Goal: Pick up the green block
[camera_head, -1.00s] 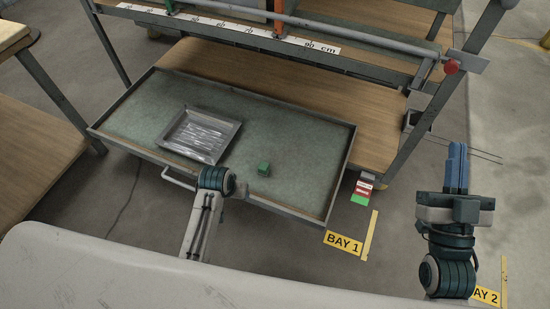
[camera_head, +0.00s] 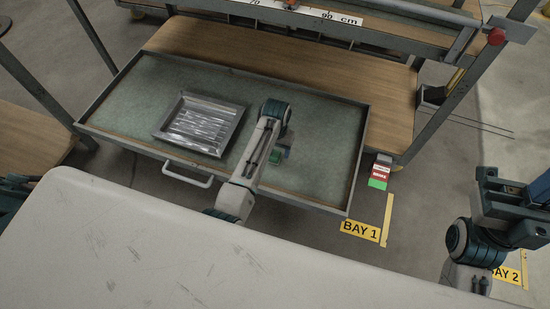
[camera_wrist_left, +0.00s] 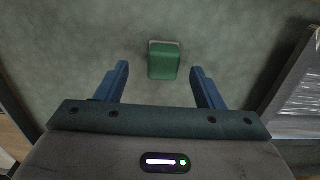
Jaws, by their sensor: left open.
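The green block (camera_head: 269,154) lies on the green surface of the shallow drawer, right of the metal tray. In the left wrist view the block (camera_wrist_left: 164,62) shows whole, roughly centred between the two blue fingertips of my left gripper (camera_wrist_left: 160,69). That gripper is open and empty, with a gap on each side of the block. I cannot tell its exact height above the block. My right gripper (camera_head: 528,198) is at the right edge of the head view, away from the drawer; its jaw state is unclear.
A metal tray (camera_head: 181,139) sits in the drawer, left of the block. The drawer's raised rim (camera_head: 118,139) surrounds both. A wooden shelf (camera_head: 330,85) lies behind, with a frame post at the right (camera_head: 440,105). The drawer surface around the block is clear.

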